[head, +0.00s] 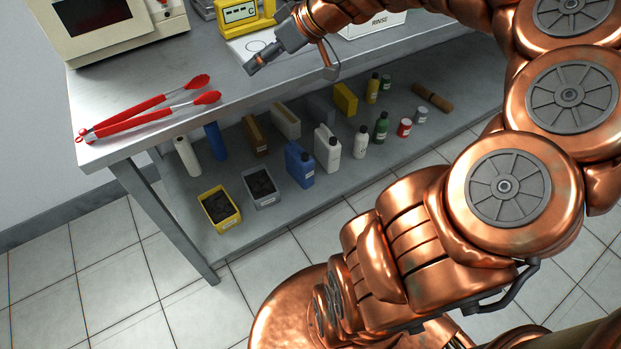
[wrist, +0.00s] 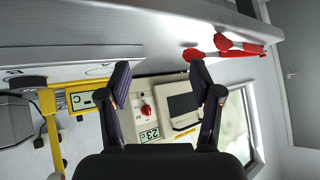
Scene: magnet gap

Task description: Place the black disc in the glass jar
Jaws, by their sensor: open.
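I cannot make out the black disc or the glass jar in either view. My gripper (wrist: 160,72) is open, with its two dark fingers spread and nothing between them in the wrist view. In the head view my gripper (head: 262,60) is over the front part of the grey bench, right of the red tongs and in front of the yellow device. My arm hides part of the bench's right side.
Red-tipped tongs (head: 150,110) lie on the bench (head: 120,148) at left. A beige device (head: 115,25), a yellow device (head: 240,14) and a white RINSE container (head: 375,24) stand farther back. The lower shelf (head: 310,190) holds bottles, boxes and a yellow bin (head: 212,229).

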